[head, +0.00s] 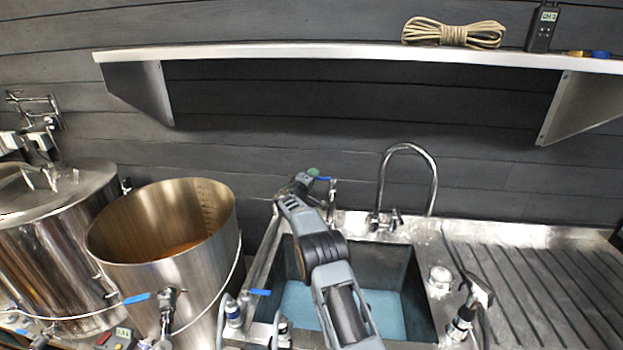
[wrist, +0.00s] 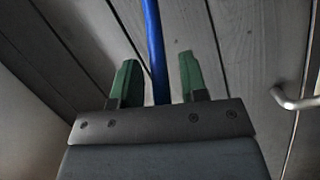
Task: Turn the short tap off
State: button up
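The short tap (head: 332,200) stands at the back left of the sink, partly hidden by my arm. Its blue lever (head: 323,178) points left, towards my gripper (head: 311,172). In the wrist view the blue lever (wrist: 154,45) runs between the two green fingers of my gripper (wrist: 157,68). The fingers are apart, with a gap showing on each side of the lever, wider on the right. I see no finger closed on it.
A tall curved tap (head: 383,185) stands to the right on the sink (head: 265,255). A large steel pot (head: 165,285) is at the left. A metal shelf (head: 350,53) spans the wall above. A spray head (head: 475,295) is at the front right.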

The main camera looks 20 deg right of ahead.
grip_shut()
dwell(0.3)
jog(key=shift+d+f+b, duration=0.1)
jog(key=shift+b, duration=0.3)
